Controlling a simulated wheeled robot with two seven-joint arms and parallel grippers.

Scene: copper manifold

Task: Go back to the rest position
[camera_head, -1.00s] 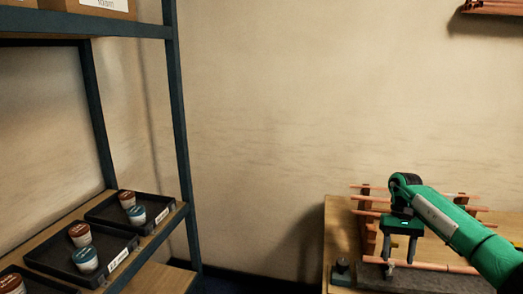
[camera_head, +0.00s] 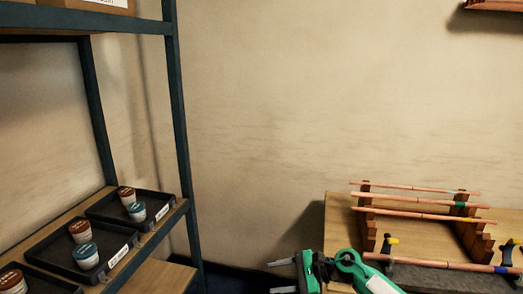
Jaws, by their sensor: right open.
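My right gripper (camera_head: 283,276) is at the bottom centre of the head view, left of the wooden workbench (camera_head: 341,215). Its two dark fingers point left and stand apart, with nothing between them. My green right arm comes in from the bottom behind it. The copper pipes (camera_head: 420,216) lie across stepped wooden racks on the bench, apart from the gripper. My left gripper is not in view.
A dark metal shelf (camera_head: 179,120) stands at the left. It holds black trays (camera_head: 153,225) with small red-lidded and blue-lidded tubs (camera_head: 86,255). A grey block (camera_head: 440,277) lies at the bench front. Bare wall fills the middle.

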